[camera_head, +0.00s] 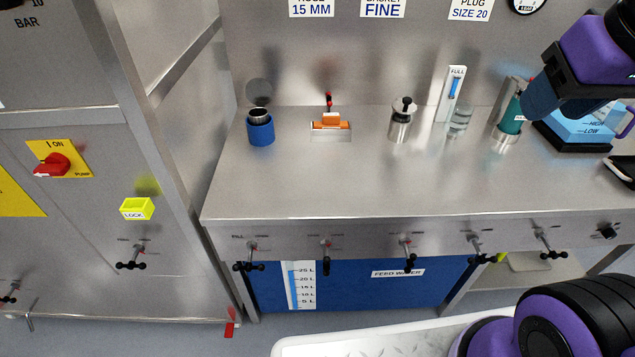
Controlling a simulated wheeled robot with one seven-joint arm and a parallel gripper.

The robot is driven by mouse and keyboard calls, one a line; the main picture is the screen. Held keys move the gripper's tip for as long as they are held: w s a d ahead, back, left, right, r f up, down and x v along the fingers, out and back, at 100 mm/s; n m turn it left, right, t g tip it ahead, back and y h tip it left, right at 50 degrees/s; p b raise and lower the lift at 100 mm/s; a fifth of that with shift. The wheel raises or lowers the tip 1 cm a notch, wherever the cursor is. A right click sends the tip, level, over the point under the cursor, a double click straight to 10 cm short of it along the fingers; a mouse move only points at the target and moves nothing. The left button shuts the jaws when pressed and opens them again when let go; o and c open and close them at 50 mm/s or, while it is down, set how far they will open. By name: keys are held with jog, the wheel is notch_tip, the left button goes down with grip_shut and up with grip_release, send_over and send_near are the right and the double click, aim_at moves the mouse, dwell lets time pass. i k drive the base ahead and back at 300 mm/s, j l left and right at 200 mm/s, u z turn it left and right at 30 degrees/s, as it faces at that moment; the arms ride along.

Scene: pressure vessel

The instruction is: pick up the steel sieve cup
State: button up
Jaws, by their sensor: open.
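A small steel cup (259,115) sits upright in a blue round holder (261,132) at the left back of the steel worktop; only its rim and upper part show. I take it for the sieve cup, but its mesh is too small to make out. Parts of my purple and black arm show at the upper right and lower right. My gripper's fingertips cannot be made out in this view. No part of my arm is near the cup.
On the worktop (330,190) stand an orange-topped block (331,127), a steel cylinder with a black knob (401,122), a glass (459,122) and a teal-banded container (508,128). Several valve handles line the front edge. The front of the worktop is clear. A frame post stands left.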

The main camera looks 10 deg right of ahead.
aim_at(259, 120)
jog(key=i+j, duration=0.1)
jog(key=j, duration=0.25)
jog(key=i+j+u, duration=0.1)
jog(key=j, duration=0.25)
jog(key=i+j+u, duration=0.1)
jog(key=j, duration=0.25)
jog(key=i+j, duration=0.1)
jog(key=j, duration=0.25)
jog(key=i+j+u, duration=0.2)
jog(key=i+j, duration=0.25)
